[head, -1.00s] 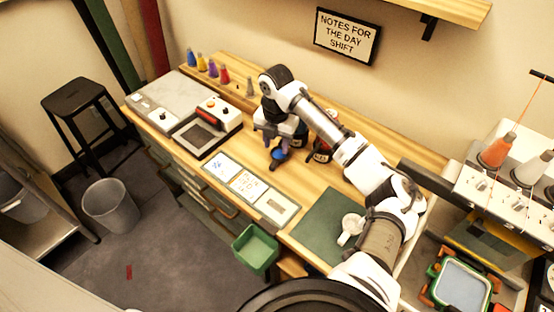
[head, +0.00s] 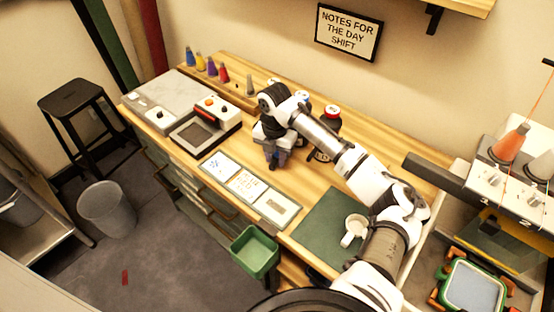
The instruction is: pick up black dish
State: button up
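My gripper (head: 273,161) points down over the wooden table, just beyond the row of cards. It is small and dark in this view, and I cannot tell whether its fingers are open or shut. I cannot make out the black dish clearly now; the gripper covers the spot where a small dark round dish with a blue inside showed earlier. Whether the gripper touches or holds it is not visible.
Dark bottles with red tops (head: 332,115) stand close to the right of my gripper, behind the forearm. A white mug (head: 352,230) stands on a green mat (head: 318,238). Flat cards (head: 245,184) lie along the front edge; a press (head: 205,123) stands left. Small coloured cones line the back.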

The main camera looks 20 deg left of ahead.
grip_shut()
